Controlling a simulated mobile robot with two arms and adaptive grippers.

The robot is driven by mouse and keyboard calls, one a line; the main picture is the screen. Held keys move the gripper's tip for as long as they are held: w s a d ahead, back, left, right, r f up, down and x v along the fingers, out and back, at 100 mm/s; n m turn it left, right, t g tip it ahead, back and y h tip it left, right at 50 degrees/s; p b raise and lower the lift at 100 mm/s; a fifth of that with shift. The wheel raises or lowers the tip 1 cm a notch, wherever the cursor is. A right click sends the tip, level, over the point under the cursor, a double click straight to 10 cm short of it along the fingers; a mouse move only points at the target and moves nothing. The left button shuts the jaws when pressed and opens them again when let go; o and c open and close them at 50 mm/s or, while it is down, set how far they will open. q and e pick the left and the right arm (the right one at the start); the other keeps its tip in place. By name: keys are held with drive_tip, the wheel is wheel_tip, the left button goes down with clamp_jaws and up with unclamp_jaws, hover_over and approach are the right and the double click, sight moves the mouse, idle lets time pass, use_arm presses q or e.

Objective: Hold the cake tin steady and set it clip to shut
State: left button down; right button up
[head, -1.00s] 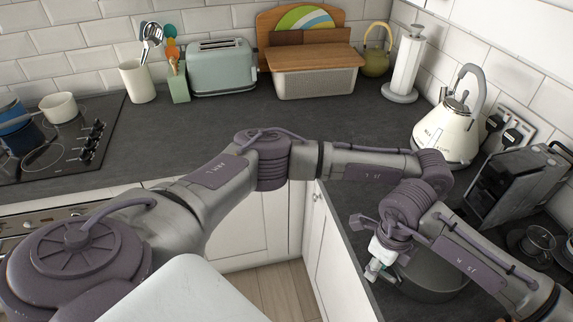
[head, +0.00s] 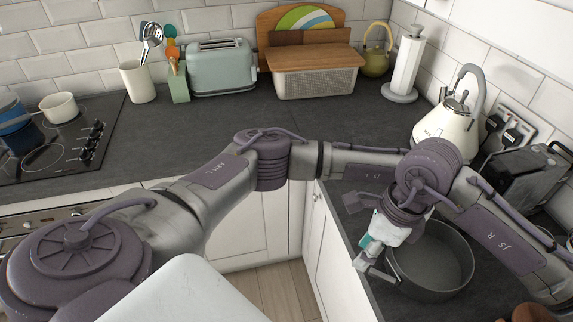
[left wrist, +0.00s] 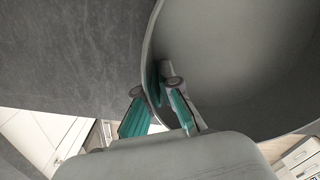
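The cake tin (head: 446,252) is a round, dark grey, open-topped tin standing on the worktop at the right of the head view. Its wall and inside fill the upper right of the left wrist view (left wrist: 235,60). There the left gripper (left wrist: 156,88) has its teal-padded fingers close together, one on each side of the tin's wall, shut on it. I cannot make out the clip.
A cream kettle (head: 445,130) and a dark appliance (head: 525,178) stand behind the tin. A brown rounded object (head: 540,313) is cut off at the bottom right. The worktop's front edge runs close to the tin's left. The back worktop is clear in front of the toaster (head: 222,68).

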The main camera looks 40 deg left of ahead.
drive_tip(key=s+a+r+n+g+y, duration=0.4)
drive_tip(key=s+a+n+g+y, duration=0.2)
drive_tip(key=s+y, duration=0.6)
drive_tip(key=shift+s+a+n+g, duration=0.3)
drive_tip(key=shift+a+n, duration=0.4)
drive_tip(key=shift+a, duration=0.4)
drive_tip(key=m+t+h, duration=0.8)
drive_tip(key=m+h, duration=0.1)
drive_tip(key=h, duration=0.5)
approach(375, 272)
wheel_tip(375, 272, down, 9)
drive_tip(key=shift+s+d+r, duration=0.1)
